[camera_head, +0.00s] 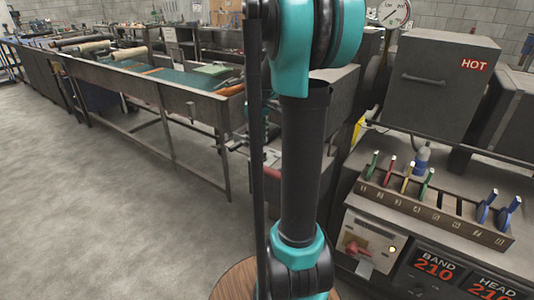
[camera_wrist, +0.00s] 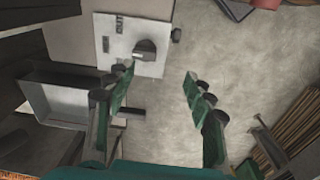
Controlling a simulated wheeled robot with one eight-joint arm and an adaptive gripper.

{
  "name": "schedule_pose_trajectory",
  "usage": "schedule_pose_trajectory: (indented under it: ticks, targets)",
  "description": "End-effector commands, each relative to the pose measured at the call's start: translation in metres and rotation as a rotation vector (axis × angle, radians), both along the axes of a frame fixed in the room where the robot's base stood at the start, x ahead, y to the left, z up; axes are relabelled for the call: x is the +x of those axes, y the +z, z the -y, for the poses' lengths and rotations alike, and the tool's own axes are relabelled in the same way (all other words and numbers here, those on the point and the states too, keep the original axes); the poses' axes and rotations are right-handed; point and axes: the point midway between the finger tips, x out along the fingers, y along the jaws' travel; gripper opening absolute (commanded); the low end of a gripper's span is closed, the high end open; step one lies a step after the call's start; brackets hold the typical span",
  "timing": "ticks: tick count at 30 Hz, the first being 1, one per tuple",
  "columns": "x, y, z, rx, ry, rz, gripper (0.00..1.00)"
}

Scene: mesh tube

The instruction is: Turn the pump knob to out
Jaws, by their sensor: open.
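The pump knob (camera_wrist: 146,48) is a dark grey knob with a pale mark on its lower left side. It sits on a light panel (camera_wrist: 157,68) in the upper middle of the wrist view. An "OUT" label (camera_wrist: 119,24) is left of and above the knob, and a smaller dark label (camera_wrist: 105,44) is to its left. My gripper (camera_wrist: 160,75) is open and empty, with green-padded fingers apart. The knob shows just beyond the left fingertip, between the fingers' lines; I cannot tell the distance. In the head view my arm hides this area, and the gripper is not in view.
A grey metal tray (camera_wrist: 65,103) lies left of the gripper in the wrist view. Brown rods (camera_wrist: 280,145) are at lower right. In the head view, a tool rack (camera_head: 430,208) and a control panel with a red knob (camera_head: 357,247) stand at right; the left floor is clear.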

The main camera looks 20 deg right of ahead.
Motion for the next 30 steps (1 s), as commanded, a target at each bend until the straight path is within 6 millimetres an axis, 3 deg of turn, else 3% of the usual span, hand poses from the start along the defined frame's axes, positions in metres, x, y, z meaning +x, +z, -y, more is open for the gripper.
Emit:
schedule_pose_trajectory:
  ticks: [3,8,21,30]
  targets:
    - [0.018,0.008,0.013,0.004,0.046,-0.030,0.53]
    - [0.024,0.007,0.018,0.006,0.073,-0.045,0.53]
    - [0.024,-0.052,0.017,0.006,0.072,-0.044,0.53]
    - [0.024,-0.064,0.017,0.006,0.071,-0.044,0.53]
